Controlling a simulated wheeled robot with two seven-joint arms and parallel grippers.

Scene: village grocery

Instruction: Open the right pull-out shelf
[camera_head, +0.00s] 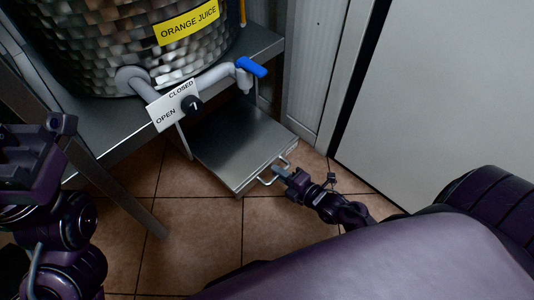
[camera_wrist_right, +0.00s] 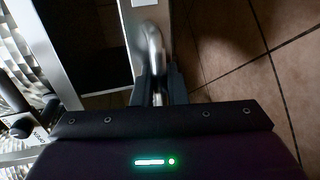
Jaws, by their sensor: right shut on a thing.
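The right pull-out shelf (camera_head: 232,146) is a flat metal tray under the orange juice tank's tap, sticking out in front of the stand. Its front edge carries a wire handle (camera_head: 270,174). My right gripper (camera_head: 278,171) is shut on this handle. In the right wrist view the handle (camera_wrist_right: 151,45) runs between the fingers of the right gripper (camera_wrist_right: 157,92). The left gripper (camera_head: 40,145) is at the left edge of the head view, away from the shelf; its fingers do not show clearly.
The tank (camera_head: 125,45) stands on a metal stand (camera_head: 120,135). A pipe with a blue-handled tap (camera_head: 251,67) hangs above the shelf, beside an open/closed sign (camera_head: 171,107). A pale panel (camera_head: 445,90) rises at the right. Bare tiled floor (camera_head: 195,240) lies in front.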

